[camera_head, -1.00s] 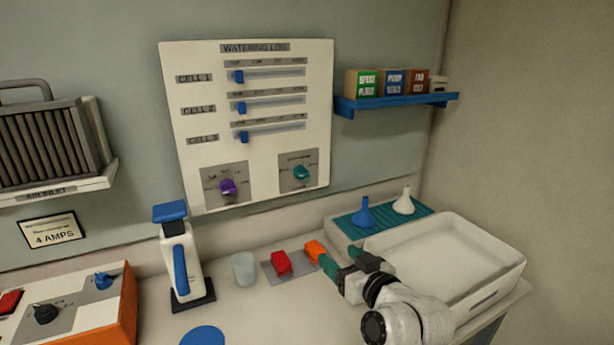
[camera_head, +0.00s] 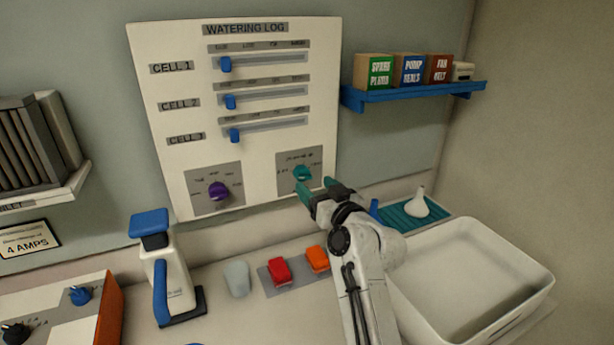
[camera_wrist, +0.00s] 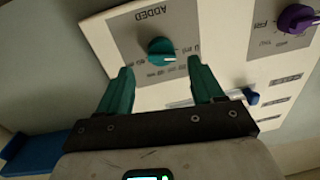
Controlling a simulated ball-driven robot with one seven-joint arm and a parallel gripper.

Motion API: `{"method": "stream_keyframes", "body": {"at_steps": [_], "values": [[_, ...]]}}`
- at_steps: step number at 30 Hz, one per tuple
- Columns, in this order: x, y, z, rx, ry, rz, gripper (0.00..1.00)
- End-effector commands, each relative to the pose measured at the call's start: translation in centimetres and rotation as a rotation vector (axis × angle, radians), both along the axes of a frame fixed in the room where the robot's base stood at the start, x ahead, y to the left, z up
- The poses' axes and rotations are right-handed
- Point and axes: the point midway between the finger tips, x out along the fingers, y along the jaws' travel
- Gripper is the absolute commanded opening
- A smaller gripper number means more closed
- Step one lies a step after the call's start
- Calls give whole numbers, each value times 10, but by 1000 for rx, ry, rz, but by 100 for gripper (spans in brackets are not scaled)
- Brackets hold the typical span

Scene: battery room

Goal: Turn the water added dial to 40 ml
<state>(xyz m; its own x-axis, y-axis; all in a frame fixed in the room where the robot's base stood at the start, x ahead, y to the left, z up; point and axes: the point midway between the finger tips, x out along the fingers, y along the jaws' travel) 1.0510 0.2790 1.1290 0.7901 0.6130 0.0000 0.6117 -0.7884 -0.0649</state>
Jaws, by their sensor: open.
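The water added dial is a teal knob (camera_head: 302,173) on a grey plate at the lower right of the watering log board (camera_head: 262,165). In the wrist view the teal knob (camera_wrist: 161,50) sits on its plate, with the word "ADDED" upside down and small scale marks too blurred to read. My gripper (camera_head: 316,186) is just in front of the dial, close to the board. Its teal fingers (camera_wrist: 160,82) are open, and the knob shows between and beyond their tips, apart from them. The exact dial setting cannot be read.
A purple knob (camera_head: 218,191) is left of the dial. Three blue sliders, one a slider at Cell 3 (camera_head: 235,135), are above. A blue shelf (camera_head: 420,95) holds boxes at right. A white basin (camera_head: 470,270), red block (camera_head: 279,270) and orange block (camera_head: 317,259) are below.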

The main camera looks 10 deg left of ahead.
Motion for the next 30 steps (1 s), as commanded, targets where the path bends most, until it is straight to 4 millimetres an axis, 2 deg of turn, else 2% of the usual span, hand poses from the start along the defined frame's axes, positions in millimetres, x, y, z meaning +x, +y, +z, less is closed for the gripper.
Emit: {"method": "stream_keyframes", "body": {"at_steps": [6, 12, 26, 30], "values": [[23, 18, 1, 2, 1, 1, 67], [36, 28, 0, 0, 0, 1, 67], [41, 32, 0, 0, 0, 1, 67], [41, 32, 0, 0, 0, 0, 53]]}}
